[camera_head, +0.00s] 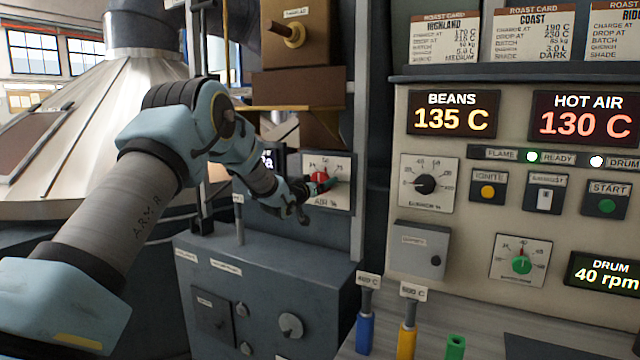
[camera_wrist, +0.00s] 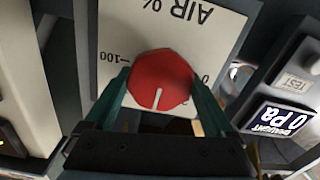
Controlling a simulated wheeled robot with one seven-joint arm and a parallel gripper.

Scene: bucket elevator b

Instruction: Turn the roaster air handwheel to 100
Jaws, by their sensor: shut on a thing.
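The red roaster air handwheel (camera_head: 318,176) sits on a white dial plate (camera_head: 341,168) marked AIR %. In the wrist view the red handwheel (camera_wrist: 160,80) is large, and its dial plate (camera_wrist: 190,25) appears upside down, with 100 at the left and 0 at the right. The white pointer line points down in that view, roughly midway between the two end marks. My gripper (camera_wrist: 162,88) is shut on the handwheel, with one green finger on each side. In the head view my gripper (camera_head: 322,184) partly covers the plate.
A draught display (camera_wrist: 278,120) reading 0 Pa is beside the dial. A metal post (camera_head: 360,130) stands close to the right of the plate. The control panel (camera_head: 460,225) has other knobs and displays: BEANS 135 C, HOT AIR 130 C. A grey cabinet (camera_head: 270,260) lies below.

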